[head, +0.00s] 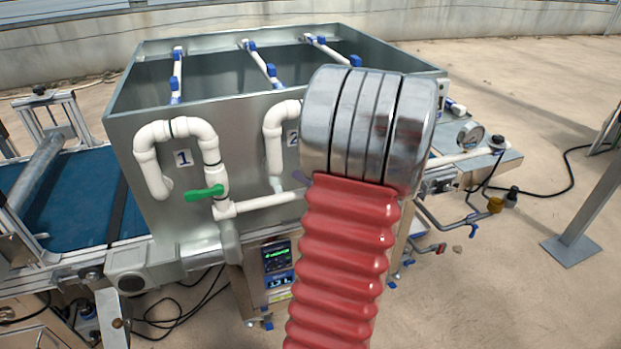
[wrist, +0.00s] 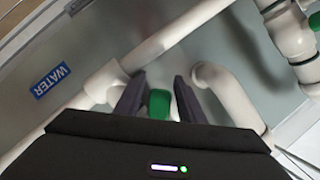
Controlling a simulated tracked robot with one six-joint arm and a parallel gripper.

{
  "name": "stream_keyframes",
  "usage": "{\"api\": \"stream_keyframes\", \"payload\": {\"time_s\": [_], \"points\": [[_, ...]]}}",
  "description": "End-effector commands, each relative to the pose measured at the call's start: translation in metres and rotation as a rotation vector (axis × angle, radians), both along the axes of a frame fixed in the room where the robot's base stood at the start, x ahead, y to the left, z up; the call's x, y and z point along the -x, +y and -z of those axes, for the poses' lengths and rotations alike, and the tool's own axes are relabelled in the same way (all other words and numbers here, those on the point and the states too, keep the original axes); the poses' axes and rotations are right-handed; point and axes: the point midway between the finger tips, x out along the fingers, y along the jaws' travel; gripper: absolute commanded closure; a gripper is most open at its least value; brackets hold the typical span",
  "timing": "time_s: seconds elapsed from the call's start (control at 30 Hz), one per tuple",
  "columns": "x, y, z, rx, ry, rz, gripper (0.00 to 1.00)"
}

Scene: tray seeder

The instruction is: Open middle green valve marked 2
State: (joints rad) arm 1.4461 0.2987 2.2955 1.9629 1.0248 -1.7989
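In the wrist view, a green valve handle (wrist: 158,103) sits between the two dark fingers of my gripper (wrist: 158,92). The fingers stand apart, one on each side of the handle, with a narrow gap visible; contact cannot be told. In the head view, the number 2 label (head: 293,138) is partly hidden behind my arm, and the middle valve is hidden too. The white bent pipe (head: 274,150) beside that label shows. A finger of my gripper (head: 299,178) just peeks out left of my arm.
The valve marked 1 has a green handle (head: 204,193) on the left pipe. A metal tank (head: 240,110) stands behind the pipes. A horizontal white pipe (head: 262,202) runs below.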

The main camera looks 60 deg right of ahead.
Motion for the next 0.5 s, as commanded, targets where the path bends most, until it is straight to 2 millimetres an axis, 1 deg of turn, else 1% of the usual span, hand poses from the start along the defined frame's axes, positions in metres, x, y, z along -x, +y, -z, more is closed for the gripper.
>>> {"api": "stream_keyframes", "payload": {"time_s": [0.33,0.5], "points": [[0.002,0.000,0.000,0.001,0.002,0.001,0.61],[0.012,0.005,-0.003,0.000,0.001,0.001,0.61]]}}
